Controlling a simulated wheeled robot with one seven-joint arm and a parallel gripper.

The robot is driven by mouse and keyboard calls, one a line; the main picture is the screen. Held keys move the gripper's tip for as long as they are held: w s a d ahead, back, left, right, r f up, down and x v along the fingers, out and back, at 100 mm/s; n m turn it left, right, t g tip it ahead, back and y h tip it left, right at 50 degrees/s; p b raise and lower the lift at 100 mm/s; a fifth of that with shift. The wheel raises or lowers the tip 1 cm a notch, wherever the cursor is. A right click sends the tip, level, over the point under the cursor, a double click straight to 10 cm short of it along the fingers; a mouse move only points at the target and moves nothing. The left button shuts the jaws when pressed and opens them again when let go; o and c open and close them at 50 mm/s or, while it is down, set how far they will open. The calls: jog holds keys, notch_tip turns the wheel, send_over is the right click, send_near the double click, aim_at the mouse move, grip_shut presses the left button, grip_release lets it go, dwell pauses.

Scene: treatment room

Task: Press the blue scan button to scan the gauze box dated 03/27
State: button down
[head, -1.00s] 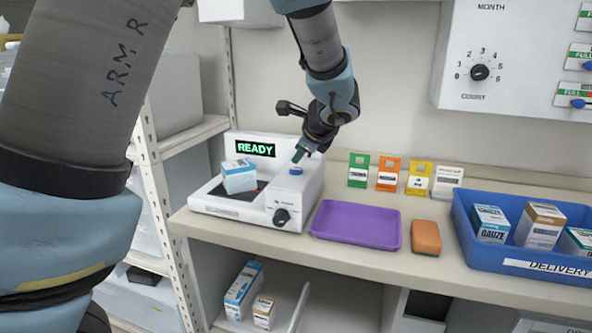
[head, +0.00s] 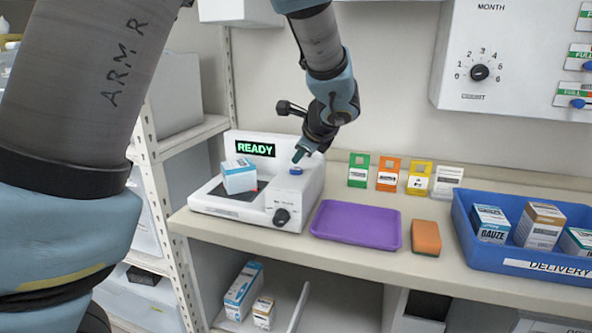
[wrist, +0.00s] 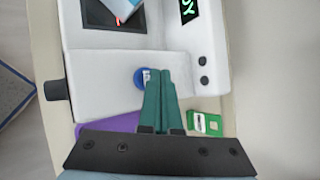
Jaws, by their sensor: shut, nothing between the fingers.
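The white scanner (head: 230,208) stands on the counter, and its display (head: 255,149) reads READY in green. A blue-and-white box (head: 239,176) sits on its dark scan plate; its date is too small to read. The blue scan button (head: 296,170) is on the scanner's right part. My gripper (head: 299,155) is shut and empty, its green fingertips just above the button. In the wrist view the button (wrist: 140,77) shows beside the fingertips (wrist: 159,74), partly covered by them. A gap or contact between tip and button cannot be told.
A black knob (head: 281,216) is on the scanner's front. A purple tray (head: 356,225), an orange sponge (head: 426,238) and a blue delivery bin (head: 520,256) with gauze boxes lie to the right. Coloured cards (head: 388,174) stand behind. More boxes (head: 243,290) are on the lower shelf.

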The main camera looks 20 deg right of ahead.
aim_at(299, 171)
jog(key=shift+f, duration=0.1)
jog(key=shift+f+b, duration=0.35)
jog(key=shift+b, duration=0.1)
jog(key=shift+f+b, duration=0.4)
dwell(0.5)
jog(key=shift+r, duration=0.15)
jog(key=shift+r+p, duration=0.65)
jog(key=shift+r, duration=0.05)
jog(key=shift+r, duration=0.1)
notch_tip(299, 171, up, 5)
jog(key=p, duration=0.4)
dwell(0.8)
